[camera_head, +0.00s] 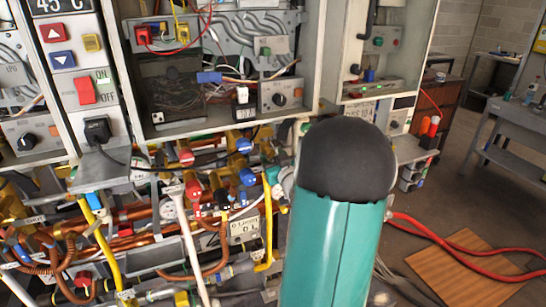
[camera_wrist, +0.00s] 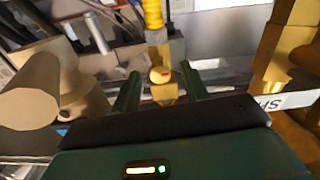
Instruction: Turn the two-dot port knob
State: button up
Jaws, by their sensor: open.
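My gripper (camera_wrist: 160,82) shows in the wrist view with its two dark green fingers apart. A small rounded brass-yellow knob (camera_wrist: 159,75) with a reddish mark sits in line with the gap between the fingertips, on a yellow brass fitting (camera_wrist: 164,95). I cannot tell whether the fingers touch it, and no dots can be made out, so I cannot tell if it is the two-dot port knob. In the head view my teal arm with its black cap hides the gripper and the spot it faces.
Brass fittings stand close on both sides in the wrist view, including a wide cylinder (camera_wrist: 32,88) at left and a block (camera_wrist: 285,50) at right. In the head view, copper pipes and red and blue valves crowd below the heater cabinet (camera_head: 225,125). A red hose (camera_head: 450,250) lies on the floor.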

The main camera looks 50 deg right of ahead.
jog(key=shift+w+d, duration=0.1)
jog(key=shift+w, duration=0.05)
jog(key=shift+c, duration=0.5)
grip_shut()
jog(key=shift+n, duration=0.8)
jog(key=shift+o, duration=0.5)
grip_release()
